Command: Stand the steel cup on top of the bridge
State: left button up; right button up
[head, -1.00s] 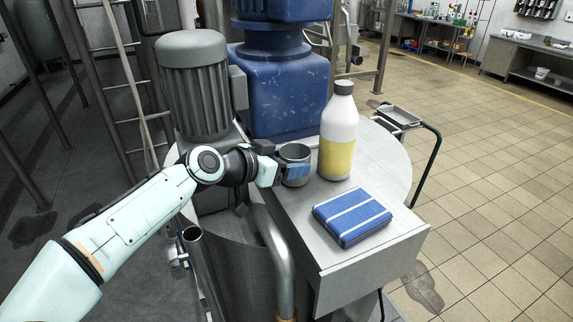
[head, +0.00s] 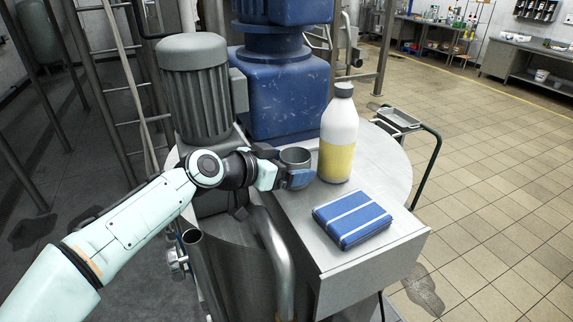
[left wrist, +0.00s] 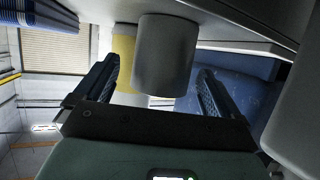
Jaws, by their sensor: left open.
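The steel cup (head: 295,156) stands upright on the flat metal bridge (head: 372,270), left of the bottle. My left gripper (head: 283,178) is open, with one finger on each side of the cup. In the left wrist view, which is upside down, the cup (left wrist: 163,58) lies between the two spread fingers of the left gripper (left wrist: 155,85). A gap shows on both sides of it. My right gripper is not in view.
A folded blue striped cloth (head: 352,218) lies toward the bridge's front right. A grey motor (head: 197,95) and blue drive housing (head: 285,95) rise behind. Bare bridge top lies left of the cloth.

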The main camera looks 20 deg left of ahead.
pick_arm(q)
jog(key=b+v, duration=0.1)
jog(key=v, duration=1.1)
jog(key=shift+b, duration=0.4)
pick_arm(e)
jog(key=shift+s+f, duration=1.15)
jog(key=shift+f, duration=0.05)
pick_arm(q)
jog(key=shift+w+r, duration=0.1)
jog(key=shift+w, duration=0.05)
